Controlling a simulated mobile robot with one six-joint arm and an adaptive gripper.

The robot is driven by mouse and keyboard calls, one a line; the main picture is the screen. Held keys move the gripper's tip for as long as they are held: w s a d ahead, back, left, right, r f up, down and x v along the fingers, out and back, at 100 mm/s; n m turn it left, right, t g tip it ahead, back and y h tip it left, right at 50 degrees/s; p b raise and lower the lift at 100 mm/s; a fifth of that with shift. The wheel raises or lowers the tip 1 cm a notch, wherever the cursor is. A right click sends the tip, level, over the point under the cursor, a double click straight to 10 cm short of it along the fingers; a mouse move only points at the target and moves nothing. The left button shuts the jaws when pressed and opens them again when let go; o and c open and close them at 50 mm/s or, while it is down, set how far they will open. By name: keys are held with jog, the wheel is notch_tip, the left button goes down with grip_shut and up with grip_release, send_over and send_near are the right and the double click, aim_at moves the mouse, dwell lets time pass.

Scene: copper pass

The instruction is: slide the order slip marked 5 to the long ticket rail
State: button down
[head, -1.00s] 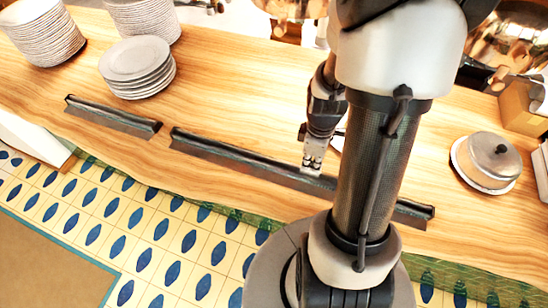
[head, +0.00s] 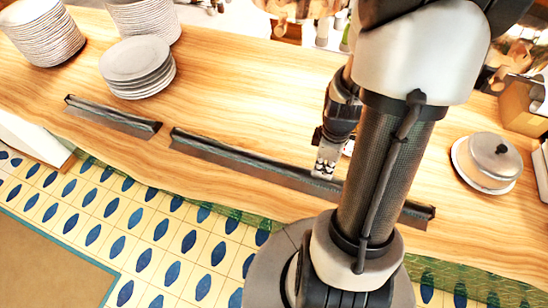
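The long ticket rail (head: 250,160) is a dark strip running across the wooden counter, partly hidden behind my arm. A shorter dark rail (head: 112,115) lies to its left. My gripper (head: 324,170) points down at the long rail's back edge, in front of the rail from this view. Its fingertips look close together, but whether they are open or shut is unclear. A small white patch (head: 348,147) shows just right of my gripper, mostly hidden by the arm. It may be an order slip; no number is readable.
Stacks of plates (head: 138,66) stand at the back left of the counter (head: 230,90). A covered round dish (head: 487,160) sits at the right, near a cardboard-coloured box (head: 522,108). The counter behind the long rail is clear left of my arm.

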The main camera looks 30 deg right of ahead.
jog(key=shift+s+d, duration=1.05)
jog(key=shift+s, duration=0.3)
jog(key=shift+s+d, duration=1)
jog(key=shift+s, duration=0.3)
jog(key=shift+s+d, duration=1.1)
jog(key=shift+s, duration=0.3)
jog(key=shift+s+d, duration=1.05)
jog(key=shift+s, duration=0.3)
jog(key=shift+s+d, duration=1.1)
jog(key=shift+s, duration=0.3)
jog(key=shift+s+d, duration=1.05)
jog(key=shift+s, duration=0.35)
jog(key=shift+s+d, duration=0.6)
jog(key=shift+s, duration=0.1)
